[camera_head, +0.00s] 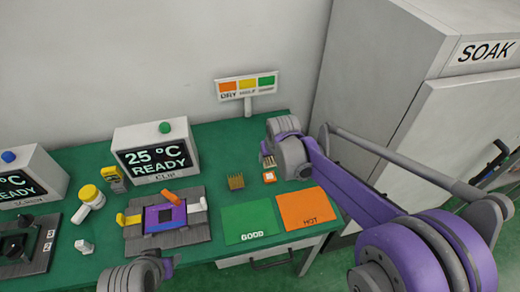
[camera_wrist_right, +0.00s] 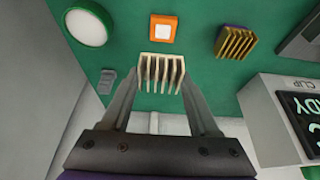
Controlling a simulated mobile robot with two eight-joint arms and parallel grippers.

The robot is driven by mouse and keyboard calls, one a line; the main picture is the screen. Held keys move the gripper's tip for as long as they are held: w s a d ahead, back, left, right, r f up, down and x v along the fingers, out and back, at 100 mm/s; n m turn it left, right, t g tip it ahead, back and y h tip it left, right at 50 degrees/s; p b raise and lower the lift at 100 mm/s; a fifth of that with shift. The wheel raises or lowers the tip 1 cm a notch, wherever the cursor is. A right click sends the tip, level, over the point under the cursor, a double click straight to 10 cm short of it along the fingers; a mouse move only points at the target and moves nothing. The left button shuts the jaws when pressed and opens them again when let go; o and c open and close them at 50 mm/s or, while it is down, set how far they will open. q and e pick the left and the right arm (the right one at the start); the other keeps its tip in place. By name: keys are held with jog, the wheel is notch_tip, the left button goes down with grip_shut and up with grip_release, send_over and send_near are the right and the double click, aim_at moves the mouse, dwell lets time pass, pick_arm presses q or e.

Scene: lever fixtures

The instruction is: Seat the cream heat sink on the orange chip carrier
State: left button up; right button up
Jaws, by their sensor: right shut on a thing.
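The cream heat sink (camera_wrist_right: 161,68), a finned block, is held between the fingertips of my right gripper (camera_wrist_right: 161,84). In the head view, the heat sink (camera_head: 268,161) is small and partly hidden by my right gripper (camera_head: 270,155). The orange chip carrier (camera_wrist_right: 162,29), a small square with a white centre, lies on the green bench just beyond the heat sink, apart from it in the picture. It also shows in the head view (camera_head: 269,177). My left gripper (camera_head: 167,266) is barely in view at the bottom edge; its jaws are not clear.
A gold finned heat sink (camera_head: 236,182) stands left of the carrier. Green GOOD (camera_head: 248,222) and orange HOT (camera_head: 305,208) mats lie in front. The CLIP box (camera_head: 155,152), a fixture with coloured levers (camera_head: 165,218) and a sign (camera_head: 247,87) are nearby.

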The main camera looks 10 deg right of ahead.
aim_at(272, 166)
pick_arm(q)
jog(key=shift+s, duration=0.2)
pick_arm(e)
jog(key=shift+s, duration=0.3)
pick_arm(q)
jog(key=shift+a, duration=0.1)
pick_arm(e)
jog(key=shift+a, duration=0.1)
pick_arm(q)
jog(key=shift+f, duration=0.15)
pick_arm(e)
jog(key=shift+f, duration=0.15)
jog(key=shift+f+b, duration=0.95)
jog(key=shift+f, duration=0.45)
pick_arm(q)
jog(key=shift+s+f, duration=0.2)
jog(key=shift+f, duration=0.35)
jog(key=shift+s+f, duration=0.15)
jog(key=shift+f, duration=0.4)
jog(key=shift+f, duration=0.2)
pick_arm(e)
jog(key=shift+f, duration=0.2)
pick_arm(q)
jog(key=shift+s+f+b, duration=0.1)
jog(key=shift+f+b, duration=0.25)
jog(key=shift+b, duration=0.15)
pick_arm(e)
jog(key=shift+f, duration=0.5)
